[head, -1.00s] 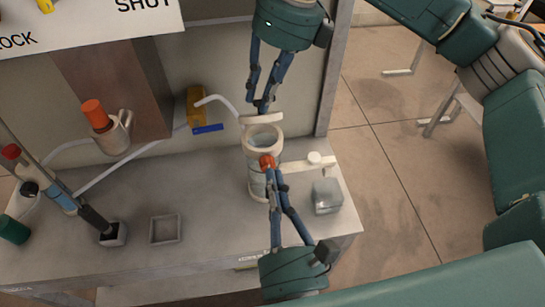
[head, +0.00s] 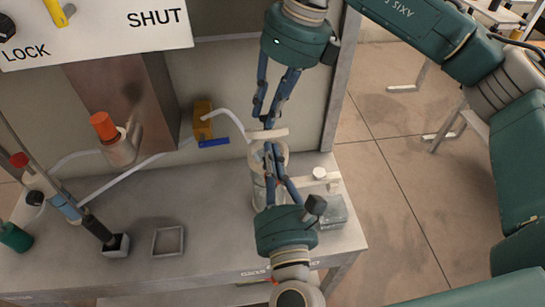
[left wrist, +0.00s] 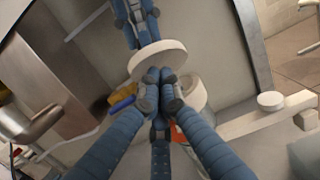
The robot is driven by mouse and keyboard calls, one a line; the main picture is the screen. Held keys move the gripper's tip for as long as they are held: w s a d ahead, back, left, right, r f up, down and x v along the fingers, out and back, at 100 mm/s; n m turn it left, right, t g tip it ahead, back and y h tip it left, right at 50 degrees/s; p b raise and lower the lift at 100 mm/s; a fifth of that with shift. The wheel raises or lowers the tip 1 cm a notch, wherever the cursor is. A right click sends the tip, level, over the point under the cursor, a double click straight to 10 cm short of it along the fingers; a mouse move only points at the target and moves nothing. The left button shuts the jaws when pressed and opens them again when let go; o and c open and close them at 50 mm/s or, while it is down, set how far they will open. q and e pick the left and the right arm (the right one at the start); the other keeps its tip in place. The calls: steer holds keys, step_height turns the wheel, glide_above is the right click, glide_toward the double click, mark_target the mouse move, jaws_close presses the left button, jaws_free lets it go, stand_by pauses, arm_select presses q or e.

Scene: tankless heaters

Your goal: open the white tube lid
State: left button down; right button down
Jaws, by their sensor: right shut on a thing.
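The clear tube (head: 259,192) with a white rim stands upright on the bench, partly hidden behind my left gripper. Its white lid (head: 268,134) is raised off the rim at the back; its round edge also shows in the left wrist view (left wrist: 158,58). My right gripper (head: 265,112) comes down from above and is shut on the lid's upper side. My left gripper (head: 272,148) is over the tube's mouth, just below the lid, fingertips drawn together. In the left wrist view its fingertips (left wrist: 160,90) cover part of the rim (left wrist: 193,92); I see nothing between them.
A white side arm with a round knob (head: 319,173) extends right of the tube above a clear block (head: 333,212). A yellow valve with a blue handle (head: 213,143) is behind left. An orange-capped fitting (head: 104,126) and an empty square tray (head: 168,241) are further left.

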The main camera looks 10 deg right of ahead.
arm_select(q)
steer(key=shift+w+a+r, duration=0.1)
steer(key=shift+w+r, duration=0.25)
steer(key=shift+r, duration=0.35)
arm_select(e)
steer(key=shift+f, duration=0.35)
steer(key=c, duration=1.5)
jaws_free()
steer(key=shift+d, duration=0.1)
steer(key=shift+c, duration=0.2)
arm_select(q)
steer(key=shift+w, duration=0.2)
arm_select(e)
steer(key=shift+w, duration=0.15)
arm_select(q)
steer(key=shift+f, duration=0.2)
arm_select(e)
steer(key=shift+w+r, duration=0.1)
